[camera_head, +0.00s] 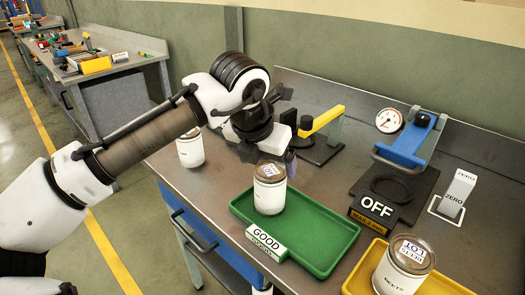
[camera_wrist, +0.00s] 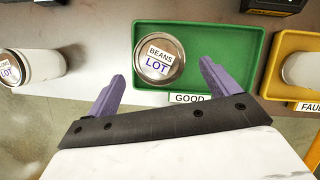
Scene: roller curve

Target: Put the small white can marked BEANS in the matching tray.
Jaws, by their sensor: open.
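A white can with a brown lid (camera_head: 269,188) stands upright in the green tray (camera_head: 318,262) marked GOOD. In the wrist view its lid (camera_wrist: 158,59) reads BEANS LOT, and it stands at the left end of the green tray (camera_wrist: 240,45). My gripper (camera_wrist: 162,70) is open and empty, its purple fingers apart on either side of the can in that view, with the can seen just beyond the tips. In the head view my gripper (camera_head: 288,157) is behind the can and apart from it; much of it is hidden by the wrist.
A yellow tray (camera_head: 358,283), marked FAUL… in the wrist view, holds another white can (camera_head: 402,268).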

